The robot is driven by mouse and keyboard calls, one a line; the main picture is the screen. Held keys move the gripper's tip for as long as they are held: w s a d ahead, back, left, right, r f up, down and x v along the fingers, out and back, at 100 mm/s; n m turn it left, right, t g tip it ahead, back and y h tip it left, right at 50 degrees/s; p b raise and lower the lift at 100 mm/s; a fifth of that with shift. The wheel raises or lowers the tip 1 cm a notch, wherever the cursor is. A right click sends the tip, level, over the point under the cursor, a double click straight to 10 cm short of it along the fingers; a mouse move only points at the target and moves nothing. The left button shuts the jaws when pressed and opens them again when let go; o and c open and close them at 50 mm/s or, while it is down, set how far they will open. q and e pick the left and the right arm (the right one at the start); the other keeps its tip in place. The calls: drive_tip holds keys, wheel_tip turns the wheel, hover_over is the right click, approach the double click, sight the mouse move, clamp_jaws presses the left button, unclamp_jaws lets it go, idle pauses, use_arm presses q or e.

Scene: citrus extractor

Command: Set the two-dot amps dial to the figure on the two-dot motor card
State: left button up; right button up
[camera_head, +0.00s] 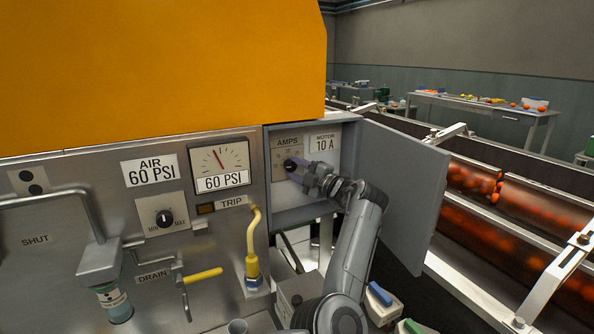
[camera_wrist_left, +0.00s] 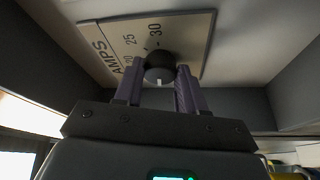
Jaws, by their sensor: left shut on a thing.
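The amps dial (camera_head: 290,164) is a dark round knob on a plate marked AMPS, inside the open grey box. My left gripper (camera_head: 298,172) reaches it from the lower right, its purple fingers shut on the knob. In the left wrist view the knob (camera_wrist_left: 158,68) sits between the fingertips (camera_wrist_left: 158,76); a white mark shows on its near side. The plate (camera_wrist_left: 185,30) there shows 25 and 30; other figures are hidden or hard to read. The motor card (camera_head: 323,143), right of the dial, reads MOTOR 10 A. I cannot make out dots on either.
The box door (camera_head: 408,190) stands open to the right of my left arm. Left of the box are a 60 PSI gauge (camera_head: 220,165), a MIN-MAX knob (camera_head: 163,217) and a yellow hose (camera_head: 253,245). A conveyor of oranges (camera_head: 535,205) runs at the right.

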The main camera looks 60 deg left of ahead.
use_arm(q)
drive_tip(key=shift+r+n, duration=0.1)
drive_tip(key=shift+n, duration=0.5)
drive_tip(key=shift+h, duration=0.3)
drive_tip(key=o, duration=1.1)
drive_tip(key=shift+c, duration=0.2)
drive_tip(key=shift+w+d+p, duration=0.15)
drive_tip(key=shift+d+p, duration=0.2)
drive_tip(key=shift+p, duration=0.05)
drive_tip(key=p+v, duration=0.2)
drive_tip(key=v, duration=0.4)
drive_tip(key=shift+d, duration=0.3)
